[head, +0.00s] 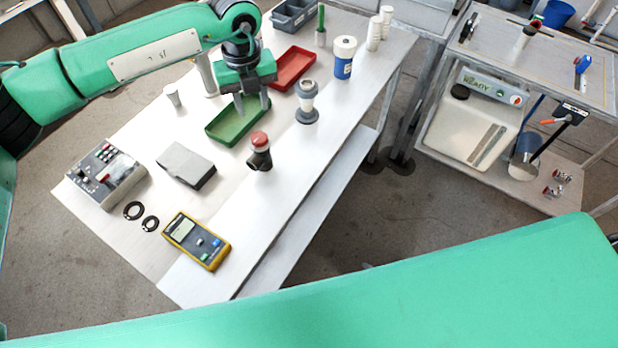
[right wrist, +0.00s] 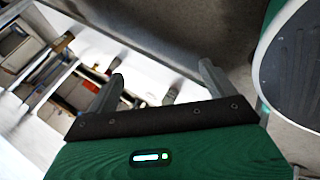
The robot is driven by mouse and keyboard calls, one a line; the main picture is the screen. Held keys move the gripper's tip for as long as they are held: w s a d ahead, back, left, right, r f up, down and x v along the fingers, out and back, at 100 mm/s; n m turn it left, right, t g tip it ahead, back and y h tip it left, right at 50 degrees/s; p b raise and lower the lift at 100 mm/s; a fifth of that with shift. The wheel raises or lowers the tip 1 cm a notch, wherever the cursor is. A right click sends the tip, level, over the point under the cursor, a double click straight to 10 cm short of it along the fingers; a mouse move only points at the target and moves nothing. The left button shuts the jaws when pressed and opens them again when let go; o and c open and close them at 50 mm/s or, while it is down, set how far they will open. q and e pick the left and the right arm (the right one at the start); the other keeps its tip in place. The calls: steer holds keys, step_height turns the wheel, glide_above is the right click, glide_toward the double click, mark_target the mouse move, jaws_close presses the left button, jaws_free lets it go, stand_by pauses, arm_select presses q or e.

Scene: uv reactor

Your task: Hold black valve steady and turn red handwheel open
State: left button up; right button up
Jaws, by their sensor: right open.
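The black valve (head: 261,160) stands upright on the white table, near its right edge. The red handwheel (head: 259,139) sits on top of it. My left gripper (head: 252,106) points down over the green tray, behind the valve and apart from it. Its two fingers are spread with nothing visible between them. My right gripper (right wrist: 160,84) shows in the right wrist view, open and empty, with the floor and part of a white surface beyond it. In the head view my right gripper is out of sight. I cannot make out the valve in the right wrist view.
Near the valve are a green tray (head: 226,132), a grey-and-white fitting (head: 307,103), a grey box (head: 185,165) and a yellow multimeter (head: 197,241). A red tray (head: 293,68) lies farther back. A cart (head: 540,75) stands at the right, across open floor.

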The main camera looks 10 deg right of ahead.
mark_target(266, 159)
steer(key=w+a+r+n+t+y, duration=0.2)
steer(key=w+r+n+t, duration=0.1)
steer(key=w+r+n, duration=0.55)
steer(key=w+a+r+n+t+y, duration=0.25)
steer(key=w+r+n, duration=0.3)
steer(key=r, duration=0.65)
steer(key=w+a+r+n+y, duration=0.1)
steer(key=a+r+n+y, duration=0.1)
steer(key=r+n, duration=0.55)
steer(key=w+a+r+n+y, duration=0.1)
steer(key=a+r+n+y, duration=0.3)
steer(key=r, duration=0.6)
steer(key=a+r+n, duration=0.4)
steer(key=r+n, duration=0.1)
steer(key=n, duration=0.1)
steer(key=shift+m+g+y, duration=0.25)
steer(key=shift+y, duration=0.2)
steer(key=x, duration=1.4)
steer(key=shift+w+f, duration=0.15)
steer(key=shift+w, duration=0.05)
